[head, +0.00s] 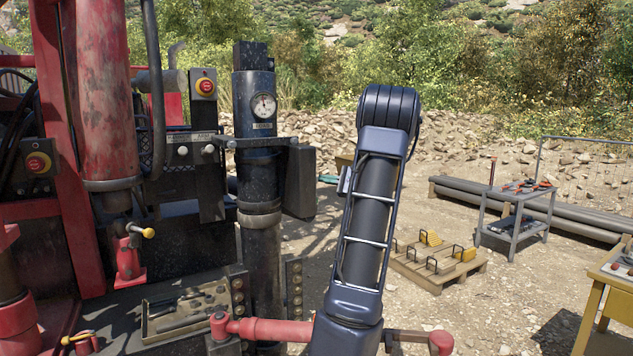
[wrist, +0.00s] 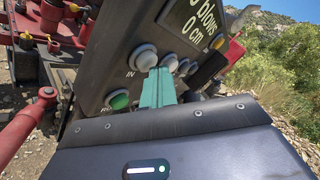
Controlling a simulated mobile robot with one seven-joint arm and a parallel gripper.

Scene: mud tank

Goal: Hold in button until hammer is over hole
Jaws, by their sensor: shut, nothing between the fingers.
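In the wrist view, a dark tilted control panel (wrist: 165,35) carries several round buttons and a display reading "blows" and "0 cm". A white button (wrist: 145,57) sits beside the label "IN". Another pale button (wrist: 169,62) is just right of it. My gripper (wrist: 159,73) is shut and empty, its teal fingertips close to these two buttons. I cannot tell whether they touch or press one. In the head view, a dark upright cylinder with a gauge (head: 262,108) may be the hammer; no hole is identifiable. My gripper is hidden in the head view.
A green button (wrist: 119,101) is lower left on the panel. Red rig frame (head: 75,130) and emergency stops (head: 204,86) are at left. A red bar (head: 265,329) crosses low in front. A pallet (head: 437,262) and grey cart (head: 515,225) stand right on open gravel.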

